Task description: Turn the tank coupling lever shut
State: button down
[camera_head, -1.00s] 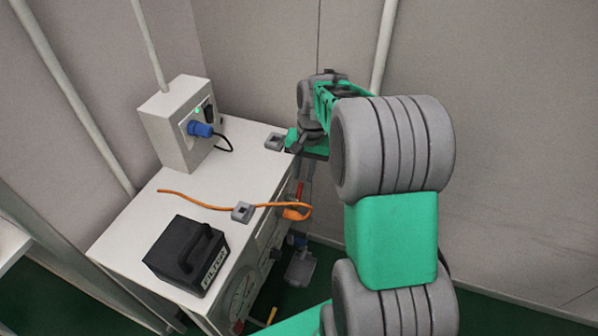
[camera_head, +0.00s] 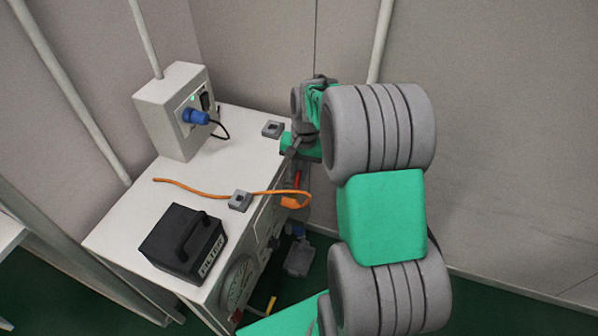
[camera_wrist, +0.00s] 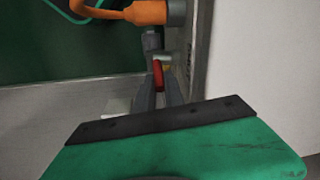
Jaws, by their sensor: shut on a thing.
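The red lever (camera_wrist: 158,75) stands between my two fingers in the wrist view. My gripper (camera_wrist: 159,84) is shut on it. In the head view the red lever (camera_head: 297,179) is a small patch on the right side of the white cabinet (camera_head: 250,150). My gripper (camera_head: 300,166) reaches down beside that side. The grey coupling fitting (camera_wrist: 151,40) is just beyond the lever in the wrist view. The lever's exact angle and its pivot are hard to make out.
An orange hose end (camera_wrist: 148,12) is close beyond the fitting. An orange cable (camera_head: 225,196) runs through a grey clip (camera_head: 240,201) on the cabinet top. A black filter box (camera_head: 183,244) and a box with a blue plug (camera_head: 172,110) stand there. The wall is close behind my arm.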

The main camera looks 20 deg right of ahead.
dwell(0.4)
jog(key=shift+s+a+r+t+h+b, duration=0.1)
jog(key=shift+s+a+t+h+b, duration=0.3)
jog(key=shift+t+h+b, duration=0.4)
jog(key=shift+s+a+r+t+h+b, duration=0.1)
jog(key=shift+s+a+t+h+b, duration=0.2)
jog(key=shift+t+h+b, duration=0.5)
jog(key=shift+s+a+r+t+h+b, duration=0.2)
jog(key=shift+a+t+h+b, duration=0.1)
jog(key=shift+t+h+b, duration=0.35)
jog(key=c, duration=1.7)
grip_release()
